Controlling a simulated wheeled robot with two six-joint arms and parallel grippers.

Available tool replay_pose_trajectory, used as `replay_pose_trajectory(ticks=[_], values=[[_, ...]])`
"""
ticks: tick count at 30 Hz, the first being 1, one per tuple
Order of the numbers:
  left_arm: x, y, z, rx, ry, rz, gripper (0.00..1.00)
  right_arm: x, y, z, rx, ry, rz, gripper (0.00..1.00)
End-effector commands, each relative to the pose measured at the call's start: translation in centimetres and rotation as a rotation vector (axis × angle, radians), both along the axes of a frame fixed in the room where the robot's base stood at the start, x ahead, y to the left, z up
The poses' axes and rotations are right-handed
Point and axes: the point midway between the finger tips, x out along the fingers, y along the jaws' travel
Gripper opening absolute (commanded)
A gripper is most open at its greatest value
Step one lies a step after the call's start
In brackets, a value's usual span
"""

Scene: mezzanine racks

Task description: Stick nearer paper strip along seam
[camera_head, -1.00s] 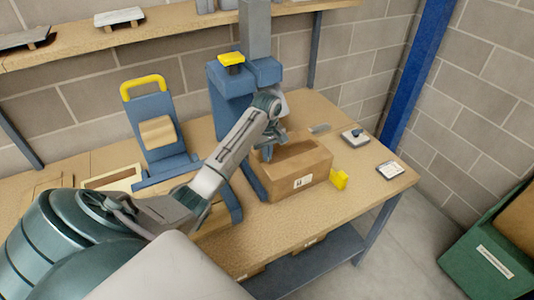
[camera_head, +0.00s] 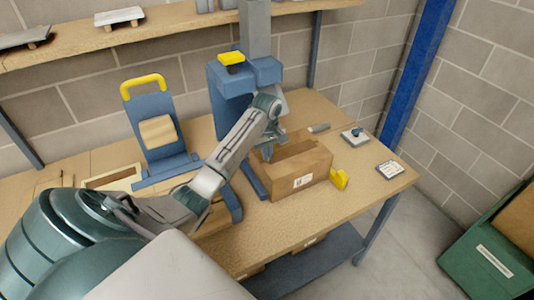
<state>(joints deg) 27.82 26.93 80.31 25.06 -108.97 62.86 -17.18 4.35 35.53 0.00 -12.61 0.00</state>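A brown cardboard box (camera_head: 311,174) with a white label stands on the wooden workbench. A darker brown strip-like band (camera_head: 296,149) runs across its top; I cannot tell whether it is paper or the seam itself. My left gripper (camera_head: 268,154) is at the left end of the box top, by the end of that band. It is too small to tell whether its fingers are open or shut, or whether they touch the box. The arm hides part of the bench behind it. My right gripper is not in view.
A blue column press (camera_head: 229,90) stands behind my arm. A yellow item (camera_head: 340,179) sits at the box's right. Small devices (camera_head: 355,137) lie farther right. The bench's front right is clear.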

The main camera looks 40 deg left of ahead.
Motion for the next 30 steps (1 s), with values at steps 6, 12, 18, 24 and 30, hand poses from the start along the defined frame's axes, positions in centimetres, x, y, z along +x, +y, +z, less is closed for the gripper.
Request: replay_pose_trajectory(ticks=[6,12,18,24,30], values=[[-0.09,-0.05,-0.23,-0.002,0.004,0.0,0.0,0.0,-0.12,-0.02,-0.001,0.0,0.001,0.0],[-0.08,-0.05,-0.23,-0.002,0.003,0.0,0.28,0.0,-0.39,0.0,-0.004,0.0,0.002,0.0],[-0.05,-0.05,-0.19,-0.001,0.002,0.0,0.31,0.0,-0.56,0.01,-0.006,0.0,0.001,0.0],[-0.04,-0.06,-0.18,-0.001,0.002,0.0,0.41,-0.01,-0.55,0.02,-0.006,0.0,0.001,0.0],[-0.03,-0.05,-0.16,-0.001,0.002,0.0,0.41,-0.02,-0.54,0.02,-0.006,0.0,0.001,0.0]])
